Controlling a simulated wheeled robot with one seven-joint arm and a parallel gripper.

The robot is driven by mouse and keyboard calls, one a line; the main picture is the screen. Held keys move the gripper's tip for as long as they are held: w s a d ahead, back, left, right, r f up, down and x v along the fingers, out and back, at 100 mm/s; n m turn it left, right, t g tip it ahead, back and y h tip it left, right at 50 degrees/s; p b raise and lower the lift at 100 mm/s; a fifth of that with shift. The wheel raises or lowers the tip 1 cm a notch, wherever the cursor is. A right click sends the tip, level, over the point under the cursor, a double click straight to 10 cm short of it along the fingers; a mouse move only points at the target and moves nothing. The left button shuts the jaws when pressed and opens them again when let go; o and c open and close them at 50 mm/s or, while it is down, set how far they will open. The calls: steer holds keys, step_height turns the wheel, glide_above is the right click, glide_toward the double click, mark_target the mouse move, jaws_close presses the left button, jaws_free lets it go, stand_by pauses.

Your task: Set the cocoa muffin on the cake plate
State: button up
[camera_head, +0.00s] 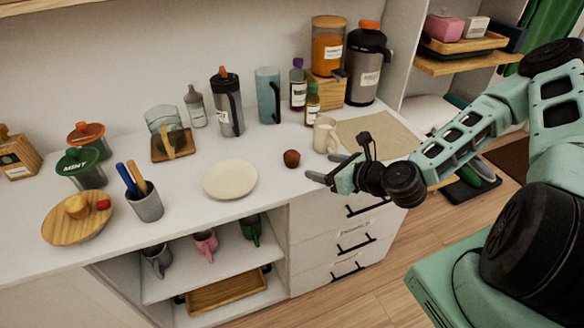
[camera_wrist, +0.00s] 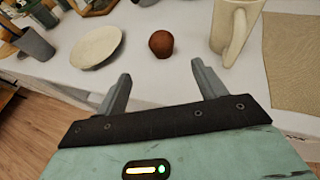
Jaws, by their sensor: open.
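The cocoa muffin (camera_head: 291,158) is a small dark brown round thing standing on the white counter, to the right of the cake plate. It also shows in the wrist view (camera_wrist: 161,44), beyond my fingertips and between them. The cake plate (camera_head: 230,180) is a round, cream, empty plate near the counter's front edge; in the wrist view the plate (camera_wrist: 97,47) lies to the left of the muffin. My gripper (camera_head: 322,168) is open and empty, just right of the muffin and apart from it. In the wrist view my gripper (camera_wrist: 161,84) has its two fingers spread wide.
A cream mug (camera_head: 325,136) stands close behind my gripper, right of the muffin. A beige mat (camera_head: 375,137) lies farther right. A grey cup with utensils (camera_head: 146,205) and a wooden plate with food (camera_head: 62,229) stand left. Bottles and flasks line the back.

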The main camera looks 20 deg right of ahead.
mark_target(297, 159)
steer(key=shift+w+a+f+b, duration=0.2)
steer(key=shift+w+f+b, duration=0.1)
steer(key=shift+f+b, duration=0.25)
steer(key=x, duration=0.4)
steer(key=b+x, duration=0.1)
steer(key=x, duration=0.1)
steer(key=shift+w+a+r, duration=0.15)
steer(key=shift+w+r, duration=0.1)
steer(key=shift+r, duration=0.1)
steer(key=shift+d+p+x, duration=0.2)
steer(key=shift+p+x, duration=0.2)
steer(key=shift+x, duration=2.6)
steer(key=shift+w, duration=0.15)
steer(key=c, duration=1.1)
